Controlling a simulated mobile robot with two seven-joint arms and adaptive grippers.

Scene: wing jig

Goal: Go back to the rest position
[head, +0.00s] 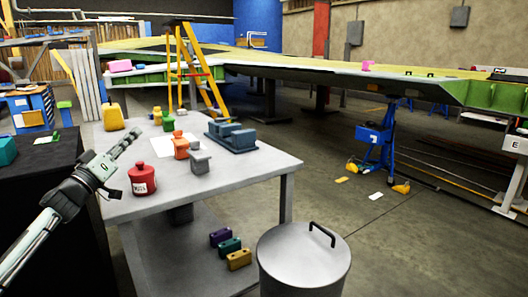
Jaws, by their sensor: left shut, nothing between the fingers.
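My left arm comes in from the lower left. Its gripper (130,139) points up and to the right, with its fingers shut and empty. In the picture it overlaps the left part of the grey table (235,184), just above a red jar (142,179) with a label; I cannot tell the gap between them. My right gripper is not in view.
The table carries an orange piece (181,147), a grey block (199,161), a blue-grey block set (231,136) and a yellow weight (113,117). A metal bin (303,265) stands in front. A yellow ladder (190,75) and the wing (340,72) are behind. Floor at right is mostly open.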

